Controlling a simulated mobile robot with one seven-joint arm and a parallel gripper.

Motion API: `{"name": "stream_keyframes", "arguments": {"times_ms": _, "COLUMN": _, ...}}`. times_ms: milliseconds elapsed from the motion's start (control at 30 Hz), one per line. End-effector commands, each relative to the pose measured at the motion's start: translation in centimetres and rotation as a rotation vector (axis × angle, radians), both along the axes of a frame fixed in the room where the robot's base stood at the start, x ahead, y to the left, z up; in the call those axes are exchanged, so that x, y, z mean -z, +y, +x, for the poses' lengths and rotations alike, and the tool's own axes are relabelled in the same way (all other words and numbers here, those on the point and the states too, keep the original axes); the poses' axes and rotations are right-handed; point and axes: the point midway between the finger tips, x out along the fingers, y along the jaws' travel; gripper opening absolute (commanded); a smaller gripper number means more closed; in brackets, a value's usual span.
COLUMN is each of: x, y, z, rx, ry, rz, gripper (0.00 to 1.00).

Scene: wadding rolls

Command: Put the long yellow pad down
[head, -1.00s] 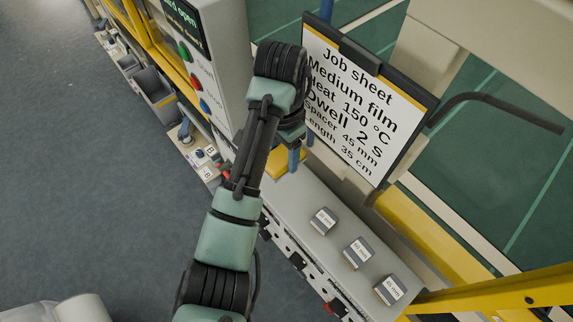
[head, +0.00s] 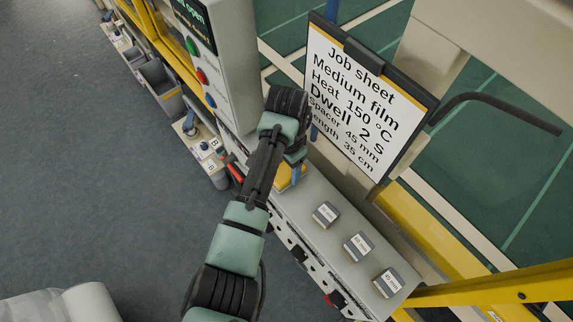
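The long yellow pad (head: 286,180) shows only in part, behind and below my wrist at the far left end of the grey shelf top. My gripper (head: 297,174) points down there, and its blue fingers are at the pad. It appears shut on the pad, though my wrist hides much of the grip. I cannot tell whether the pad touches the shelf.
Several small labelled grey blocks (head: 358,246) stand in a row on the grey shelf top (head: 335,247). A job sheet on a clipboard (head: 362,100) stands behind. A grey control box (head: 222,62) with coloured buttons rises left of my wrist.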

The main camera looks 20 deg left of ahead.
Motion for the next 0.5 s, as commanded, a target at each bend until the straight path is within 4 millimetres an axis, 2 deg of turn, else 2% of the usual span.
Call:
{"name": "stream_keyframes", "arguments": {"times_ms": 33, "x": 0.05, "y": -0.02, "z": -0.02, "rx": 0.0, "ry": 0.0, "rz": 0.0, "gripper": 0.72}}
{"name": "stream_keyframes", "arguments": {"times_ms": 133, "x": 0.06, "y": -0.03, "z": -0.03, "rx": 0.0, "ry": 0.001, "rz": -0.001, "gripper": 0.9}}
{"name": "stream_keyframes", "arguments": {"times_ms": 167, "x": 0.06, "y": -0.04, "z": -0.04, "rx": 0.0, "ry": 0.001, "rz": 0.0, "gripper": 0.93}}
{"name": "stream_keyframes", "arguments": {"times_ms": 500, "x": -0.54, "y": -0.03, "z": 0.03, "rx": 0.001, "ry": -0.001, "rz": -0.001, "gripper": 0.93}}
